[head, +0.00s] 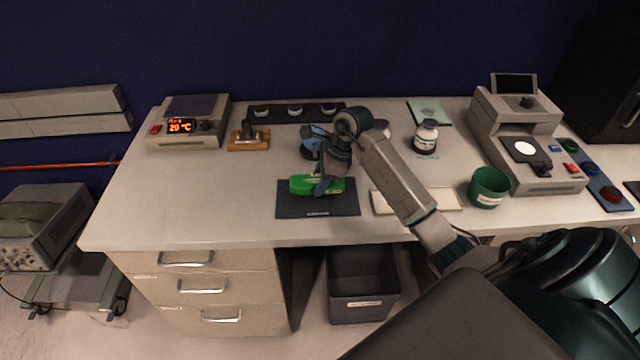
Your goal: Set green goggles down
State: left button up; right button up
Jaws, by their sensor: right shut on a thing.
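The green goggles (302,184) are at the dark mat (290,208) near the front middle of the bench. My right gripper (322,186) reaches down from above and is shut on the goggles. The goggles sit over the rear part of the mat. I cannot tell whether they touch it or hang just above it. The gripper fingers hide part of the goggles' middle. My left gripper does not show.
A blue object (308,142) stands just behind my right gripper. A white tray (450,199) lies right of the mat, with a green cup (489,187) beyond it. A heater with a display (187,127) stands at the back left. The bench's left front is clear.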

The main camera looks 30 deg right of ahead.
jog(key=shift+f, duration=0.8)
jog(key=shift+f, duration=0.1)
jog(key=o, duration=1.1)
jog(key=b+v, duration=0.4)
jog(key=v, duration=0.7)
jog(key=shift+s+d+r+b, duration=0.15)
jog(key=shift+r+b, duration=0.2)
jog(key=shift+r, duration=0.3)
